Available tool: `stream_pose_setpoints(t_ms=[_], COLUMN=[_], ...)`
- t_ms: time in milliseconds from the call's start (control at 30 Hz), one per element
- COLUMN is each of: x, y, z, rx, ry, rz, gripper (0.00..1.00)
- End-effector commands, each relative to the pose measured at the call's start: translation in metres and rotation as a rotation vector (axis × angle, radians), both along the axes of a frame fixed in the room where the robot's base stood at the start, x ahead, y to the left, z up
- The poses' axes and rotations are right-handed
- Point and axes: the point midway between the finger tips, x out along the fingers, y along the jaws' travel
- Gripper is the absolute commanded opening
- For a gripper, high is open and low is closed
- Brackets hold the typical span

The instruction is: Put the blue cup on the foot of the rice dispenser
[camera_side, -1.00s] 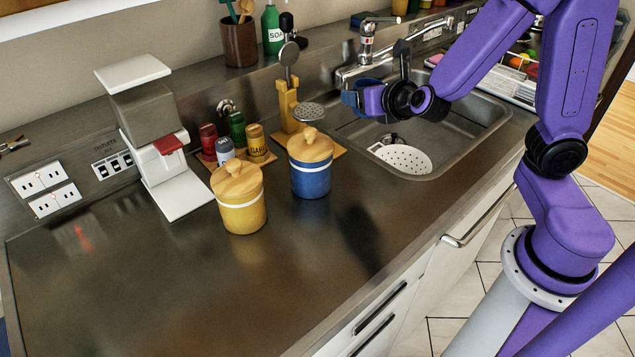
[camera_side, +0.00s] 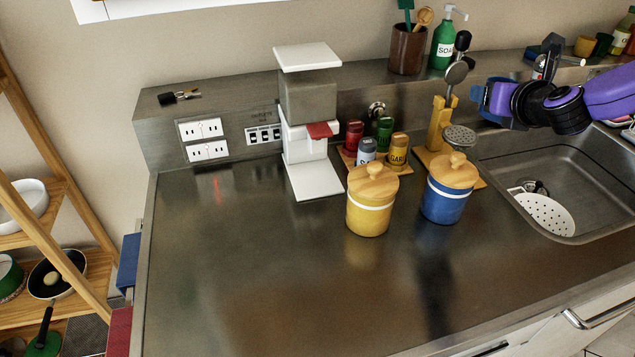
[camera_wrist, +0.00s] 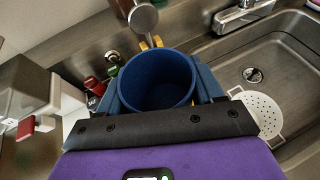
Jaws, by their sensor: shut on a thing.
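The blue cup (camera_wrist: 157,82) is empty and sits between my gripper's two blue-grey fingers in the wrist view, its open rim facing the camera. My gripper (camera_side: 489,100) is shut on it and held in the air near the left side of the sink. In the side view, the cup is hard to tell apart from the blue fingers. The rice dispenser (camera_side: 308,98) stands at the back of the counter, with a grey clear body and a red lever. Its flat white foot (camera_side: 315,181) is bare. The dispenser also shows at the left of the wrist view (camera_wrist: 25,90).
A yellow canister (camera_side: 371,212) and a blue canister (camera_side: 446,200), both wood-lidded, stand right of the foot. Spice jars (camera_side: 367,151) and a yellow stand (camera_side: 440,122) lie between dispenser and sink (camera_side: 590,190). The counter's front left (camera_side: 240,270) is clear.

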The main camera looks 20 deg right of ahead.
Motion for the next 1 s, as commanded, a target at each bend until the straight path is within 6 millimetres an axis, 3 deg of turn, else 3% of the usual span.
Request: stream_pose_setpoints(t_ms=[200, 500, 767, 1000], x=[0.027, 0.043, 0.036, 0.014], y=[0.066, 0.161, 0.243, 0.313], z=[0.009, 0.013, 0.008, -0.001], rx=[-0.001, -0.002, -0.003, -0.005], ry=[0.0, 0.002, 0.002, 0.001], rz=[-0.02, -0.058, -0.091, -0.114], gripper=[0.36, 0.36, 0.36, 0.36])
